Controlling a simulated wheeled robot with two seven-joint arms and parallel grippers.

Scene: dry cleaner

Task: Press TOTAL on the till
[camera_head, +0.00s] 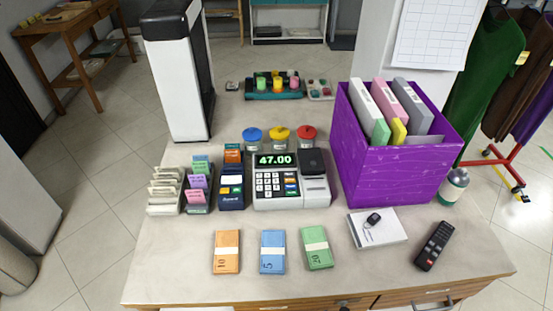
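The till (318,193) stands in the middle of the counter, a light grey machine with a dark display (275,160) that reads 47.00 in green. Its keypad (277,184) faces me, with white keys at the left and a column of coloured keys (291,184) at the right. The key labels are too small to read, so I cannot tell which one is TOTAL. Nothing covers the keys. Neither of my grippers is in view.
Three banded note bundles, orange (227,264), blue (272,265) and green (317,260), lie in front of the till. Card racks (166,207) stand left, a purple file box (400,175) right. Three lidded jars (279,144) stand behind. A remote (432,246) lies front right.

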